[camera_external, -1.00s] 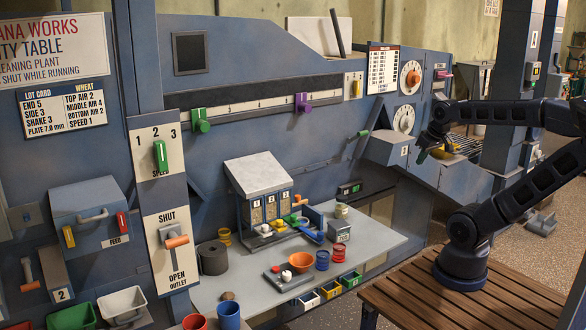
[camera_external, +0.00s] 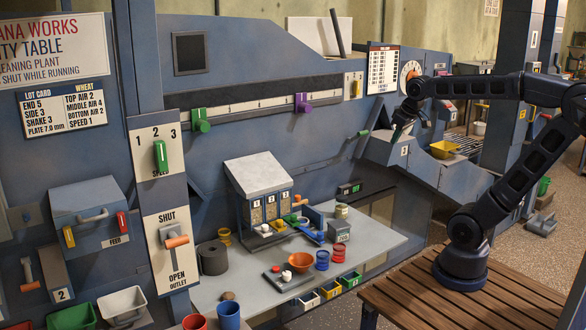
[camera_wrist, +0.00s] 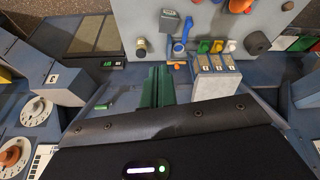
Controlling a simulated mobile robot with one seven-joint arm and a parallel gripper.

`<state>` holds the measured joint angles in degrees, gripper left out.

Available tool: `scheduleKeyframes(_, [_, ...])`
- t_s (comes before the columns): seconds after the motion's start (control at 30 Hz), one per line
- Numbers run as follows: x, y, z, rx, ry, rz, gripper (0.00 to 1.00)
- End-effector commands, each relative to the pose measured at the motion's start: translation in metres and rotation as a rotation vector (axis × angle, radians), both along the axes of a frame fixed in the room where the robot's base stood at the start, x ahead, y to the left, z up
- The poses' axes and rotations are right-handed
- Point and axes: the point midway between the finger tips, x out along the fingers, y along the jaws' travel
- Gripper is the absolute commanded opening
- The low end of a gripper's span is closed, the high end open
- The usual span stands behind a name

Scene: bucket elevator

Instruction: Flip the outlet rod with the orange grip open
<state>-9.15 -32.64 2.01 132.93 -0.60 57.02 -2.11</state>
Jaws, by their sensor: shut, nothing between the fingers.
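The outlet rod with the orange grip (camera_external: 176,240) sticks out from the white SHUT/OPEN outlet plate (camera_external: 167,262) at the left. Its grip is in the upper half of the plate, nearer the SHUT label than the OPEN label. My gripper (camera_external: 396,137) is far to its right, over the blue housing right of the bench. Its green fingers are shut and empty in the wrist view (camera_wrist: 157,80). I cannot make out the outlet rod in the wrist view.
A second orange-gripped lever (camera_external: 28,272) is at the far left by plate 2. The grey bench (camera_external: 385,240), with bowl, cups and small sample stand (camera_external: 262,180), lies between my gripper and the outlet plate. The wooden platform (camera_external: 420,305) is bare in front.

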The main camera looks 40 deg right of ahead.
Motion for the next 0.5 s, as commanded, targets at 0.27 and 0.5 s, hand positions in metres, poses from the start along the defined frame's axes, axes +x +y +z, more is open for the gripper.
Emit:
scheduleKeyframes(0.27, [0.054, 0.072, 0.042, -0.027, 0.001, 0.176, 0.0])
scheduleKeyframes(0.5, [0.09, 0.145, 0.07, -0.044, -0.002, 0.325, 0.0])
